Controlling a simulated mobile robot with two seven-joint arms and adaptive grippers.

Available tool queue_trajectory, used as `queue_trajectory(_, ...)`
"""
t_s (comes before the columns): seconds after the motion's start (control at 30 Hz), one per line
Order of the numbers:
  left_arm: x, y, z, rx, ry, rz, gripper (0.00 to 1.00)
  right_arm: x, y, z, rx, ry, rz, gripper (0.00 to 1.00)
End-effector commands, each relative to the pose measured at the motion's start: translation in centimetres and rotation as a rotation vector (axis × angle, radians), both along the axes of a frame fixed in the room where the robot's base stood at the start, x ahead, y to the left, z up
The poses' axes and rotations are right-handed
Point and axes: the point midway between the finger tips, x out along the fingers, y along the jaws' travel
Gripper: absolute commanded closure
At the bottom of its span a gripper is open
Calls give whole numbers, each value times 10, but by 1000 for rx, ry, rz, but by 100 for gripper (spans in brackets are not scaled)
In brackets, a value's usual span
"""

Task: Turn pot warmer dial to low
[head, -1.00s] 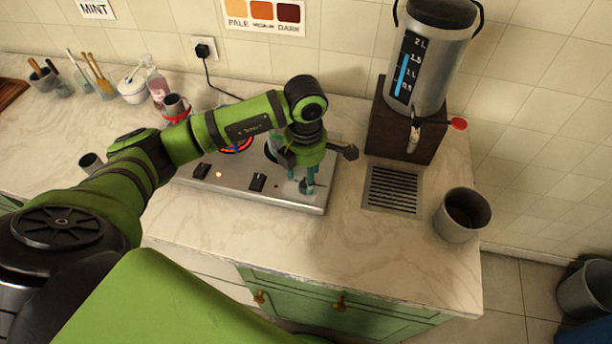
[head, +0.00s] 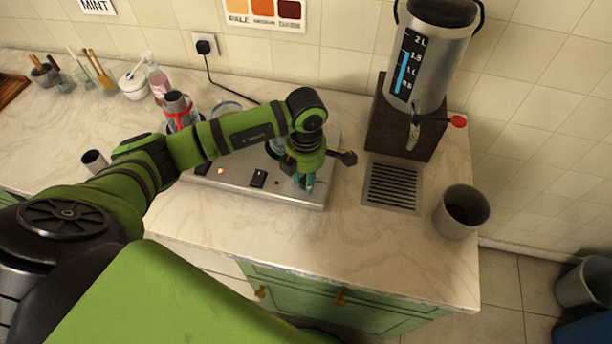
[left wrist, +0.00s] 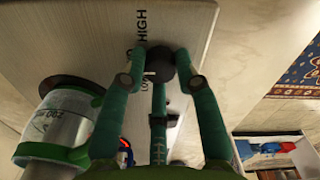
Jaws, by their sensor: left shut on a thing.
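The pot warmer (head: 238,184) is a flat metal unit on the counter with black switches and a small lit lamp. Its dial is hidden by my fingers in the head view. In the left wrist view the round black dial (left wrist: 160,62) sits on the metal top, between the printed words HIGH and LOW, with LOW partly covered. My left gripper (head: 303,184) points down over the right end of the warmer. It is shut on the dial, with its teal fingertips (left wrist: 161,60) at both sides of it. My right gripper is not in view.
A clear vessel with green rims (left wrist: 65,125) stands close beside the fingers. An urn (head: 432,60) on a dark stand, a drip grate (head: 392,187) and a grey cup (head: 461,211) are to the right. The front counter is clear.

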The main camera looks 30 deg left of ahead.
Motion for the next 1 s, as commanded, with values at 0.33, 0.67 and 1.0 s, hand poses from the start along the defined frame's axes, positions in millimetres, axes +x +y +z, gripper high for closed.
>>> queue_trajectory(0.33,0,0,-2,-1,-1,157,100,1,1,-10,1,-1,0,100)
queue_trajectory(0.67,0,0,-2,-1,1,458,100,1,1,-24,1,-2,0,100)
queue_trajectory(1.0,0,0,-2,0,1,765,100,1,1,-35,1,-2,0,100)
